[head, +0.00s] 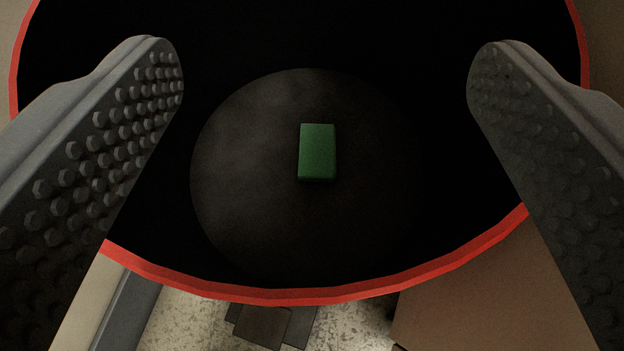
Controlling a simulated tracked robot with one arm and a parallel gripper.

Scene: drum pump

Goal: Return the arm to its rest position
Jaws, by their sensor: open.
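My gripper (325,85) is open, with its two studded grey fingers wide apart at the left and right of the head view. Nothing is between the fingertips. Below it is the open top of a drum with a red rim (330,295) and a black inside. A green block (317,153) lies on the dark round floor of the drum, well below the fingers and apart from them. The rest of my arm is not in view.
The red rim curves around most of the view, and both fingers overlap it in the picture. Beyond the near rim are a speckled floor (190,322), dark flat pieces (265,325) and a brown boxy surface (480,290) at lower right.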

